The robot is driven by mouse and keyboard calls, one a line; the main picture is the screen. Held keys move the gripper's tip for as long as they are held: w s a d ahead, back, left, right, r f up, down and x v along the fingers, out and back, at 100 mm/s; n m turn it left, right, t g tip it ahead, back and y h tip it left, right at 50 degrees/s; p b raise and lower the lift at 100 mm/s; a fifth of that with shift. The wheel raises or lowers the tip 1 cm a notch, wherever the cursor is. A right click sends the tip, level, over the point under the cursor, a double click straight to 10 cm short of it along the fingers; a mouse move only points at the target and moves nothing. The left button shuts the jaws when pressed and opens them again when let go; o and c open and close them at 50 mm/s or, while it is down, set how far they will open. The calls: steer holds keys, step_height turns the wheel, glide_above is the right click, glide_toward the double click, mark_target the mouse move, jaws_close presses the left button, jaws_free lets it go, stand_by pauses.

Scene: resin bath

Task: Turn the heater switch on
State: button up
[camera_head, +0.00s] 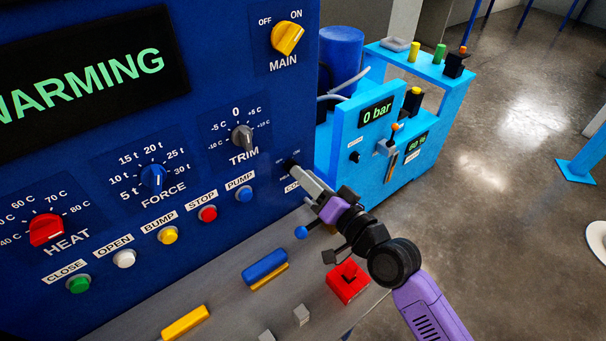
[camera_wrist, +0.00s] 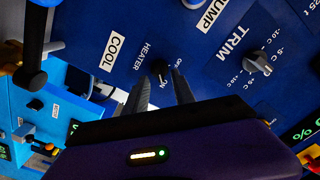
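The heater switch (camera_wrist: 159,67) is a small black knob on the blue panel, beside the HEATER label in the wrist view. In the head view it is a dark spot (camera_head: 289,163) at the panel's lower right, partly covered by my fingers. My gripper (camera_wrist: 162,80) points at the panel, its two grey fingers apart on either side of the knob. A gap shows between them; whether they touch the knob I cannot tell. In the head view my gripper (camera_head: 298,172) reaches the panel from the lower right. Which way the knob points is unclear.
The TRIM knob (camera_head: 242,138) and blue PUMP button (camera_head: 243,194) are close by. A display (camera_head: 85,80) reads WARMING. The yellow MAIN switch (camera_head: 287,38) is above. A grey ledge below holds a red block (camera_head: 347,283) and a blue block (camera_head: 265,266).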

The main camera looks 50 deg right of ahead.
steer(key=b+v, duration=0.1)
steer(key=v, duration=0.5)
stand_by(0.6)
steer(key=s+a+f+n+g+y, duration=0.1)
steer(key=s+a+n+y, duration=0.1)
steer(key=s+a+n, duration=0.3)
steer(key=s+a+f+n+g+y, duration=0.1)
steer(key=s+a+f+n+y, duration=0.1)
steer(key=s+a+n, duration=0.4)
steer(key=s+a, duration=0.5)
steer(key=s, duration=0.4)
steer(key=shift+s+f+n+g, duration=0.2)
steer(key=shift+f+n+g, duration=0.1)
steer(key=shift+f+g, duration=0.1)
